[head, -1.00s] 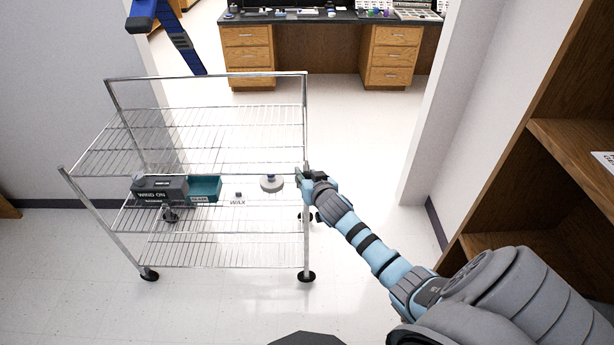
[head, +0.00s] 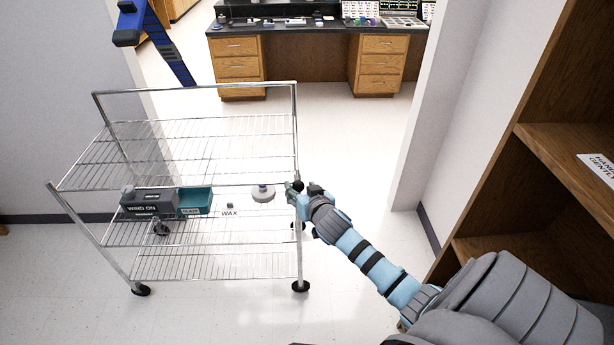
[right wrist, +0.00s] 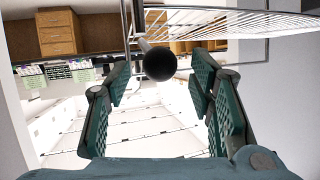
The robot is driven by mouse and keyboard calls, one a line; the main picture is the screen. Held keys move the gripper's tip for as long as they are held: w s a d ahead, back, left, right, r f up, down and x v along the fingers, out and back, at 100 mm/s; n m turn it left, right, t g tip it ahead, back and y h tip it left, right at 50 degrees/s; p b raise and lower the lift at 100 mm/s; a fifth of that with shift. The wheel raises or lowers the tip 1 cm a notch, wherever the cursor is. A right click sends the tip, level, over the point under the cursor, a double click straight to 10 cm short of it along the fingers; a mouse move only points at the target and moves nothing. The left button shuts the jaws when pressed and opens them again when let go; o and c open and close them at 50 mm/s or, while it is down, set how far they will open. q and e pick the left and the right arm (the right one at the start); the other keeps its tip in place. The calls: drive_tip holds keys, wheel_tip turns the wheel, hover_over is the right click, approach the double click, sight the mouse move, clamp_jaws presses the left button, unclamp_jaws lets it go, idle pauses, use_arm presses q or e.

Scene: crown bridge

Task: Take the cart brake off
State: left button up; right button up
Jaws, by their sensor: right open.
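The wire cart (head: 196,87) stands in the doorway at left-centre in the head view. A black ball knob (right wrist: 160,64) on a grey rod sits between the fingers of my right gripper in the right wrist view, with space visible on both sides. My right gripper (head: 304,187) is open beside the cart's near right post. It also shows in the right wrist view (right wrist: 160,82), with its green-padded fingers spread. In the head view the knob is a small dark spot (head: 298,186) at the gripper. My left gripper is not in view.
The cart's middle shelf holds a dark grey box (head: 148,200), a teal bin (head: 196,202) and a pale round disc (head: 263,194). A wooden shelf unit (head: 560,140) stands close on the right. A desk (head: 239,68) stands beyond the doorway. The floor between is clear.

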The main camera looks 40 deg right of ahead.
drive_tip(key=v, duration=0.8)
drive_tip(key=shift+s, duration=0.2)
drive_tip(key=shift+r, duration=0.1)
